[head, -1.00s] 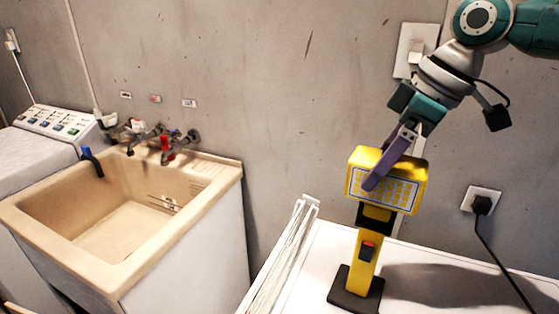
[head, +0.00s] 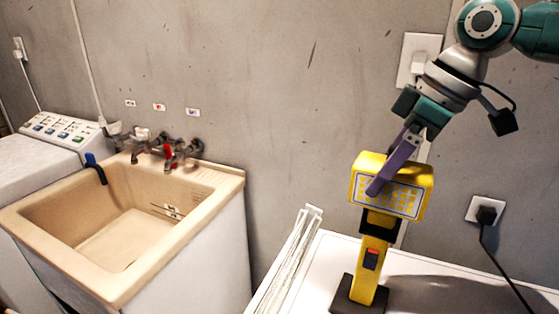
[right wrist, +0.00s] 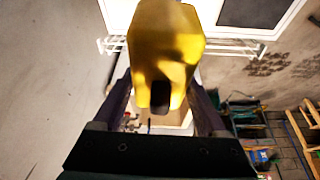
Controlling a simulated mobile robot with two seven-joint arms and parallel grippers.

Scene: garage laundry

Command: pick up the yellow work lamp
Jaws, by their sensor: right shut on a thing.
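The yellow work lamp (head: 375,250) stands upright on the white top at the right of the head view. It has a boxy head with a light panel, a black joint, a stem with a red switch and a dark base. My right gripper (head: 385,178) comes from above and is shut on the lamp's head, with one purple finger across the panel side. The other finger is hidden behind the head. In the right wrist view, the lamp head (right wrist: 163,50) sits between both fingers of the gripper (right wrist: 160,92). My left gripper is not in view.
A beige sink (head: 222,186) with several taps stands at the left, beside a washing machine (head: 30,155). A white folded rack (head: 288,262) lies left of the lamp. A wall socket (head: 485,210) with a plugged cord is at the right. The wall is close behind.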

